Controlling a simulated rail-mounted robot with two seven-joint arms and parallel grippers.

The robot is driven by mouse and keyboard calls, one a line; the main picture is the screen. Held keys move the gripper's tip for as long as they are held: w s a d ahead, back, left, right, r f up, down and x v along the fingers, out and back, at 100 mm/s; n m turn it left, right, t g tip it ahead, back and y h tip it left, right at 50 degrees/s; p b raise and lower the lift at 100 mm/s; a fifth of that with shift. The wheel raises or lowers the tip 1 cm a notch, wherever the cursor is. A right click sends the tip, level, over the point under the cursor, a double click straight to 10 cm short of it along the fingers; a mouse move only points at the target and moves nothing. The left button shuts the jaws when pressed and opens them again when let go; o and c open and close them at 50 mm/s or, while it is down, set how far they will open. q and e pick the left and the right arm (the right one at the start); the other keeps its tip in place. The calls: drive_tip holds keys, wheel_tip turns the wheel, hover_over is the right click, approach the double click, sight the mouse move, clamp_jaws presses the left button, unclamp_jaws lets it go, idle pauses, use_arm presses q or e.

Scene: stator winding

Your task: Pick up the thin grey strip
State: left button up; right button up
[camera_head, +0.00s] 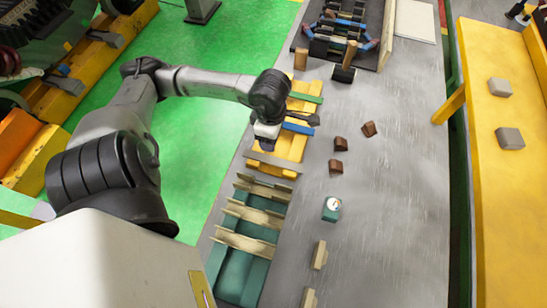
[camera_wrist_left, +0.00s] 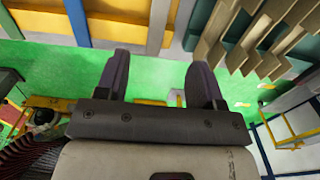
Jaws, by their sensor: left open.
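The thin grey strip (camera_head: 272,161) lies across the near part of a yellow rack (camera_head: 290,147) on the grey table. In the left wrist view, a pale grey strip (camera_wrist_left: 157,24) between yellow blocks looks like the same one. My left gripper (camera_head: 267,140) is above the rack, just beyond the grey strip, and partly hidden by its own wrist. In the left wrist view its two fingers (camera_wrist_left: 160,62) are apart with nothing between them. A blue strip (camera_head: 298,128) and a green strip (camera_head: 305,97) lie farther along the rack. My right gripper is not in view.
A teal rack (camera_head: 228,274) with beige slats stands nearer. Brown blocks (camera_head: 338,166), a teal block with a white dial (camera_head: 331,209) and beige pieces (camera_head: 320,255) lie to the right. A dark fixture (camera_head: 340,35) stands at the back.

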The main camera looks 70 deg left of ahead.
sight(271, 160)
use_arm(q)
wheel_tip(271, 160, down, 13)
drive_tip(key=shift+f+b, duration=0.1)
drive_tip(key=shift+b, duration=0.25)
idle(0.4)
drive_tip(key=c, duration=1.1)
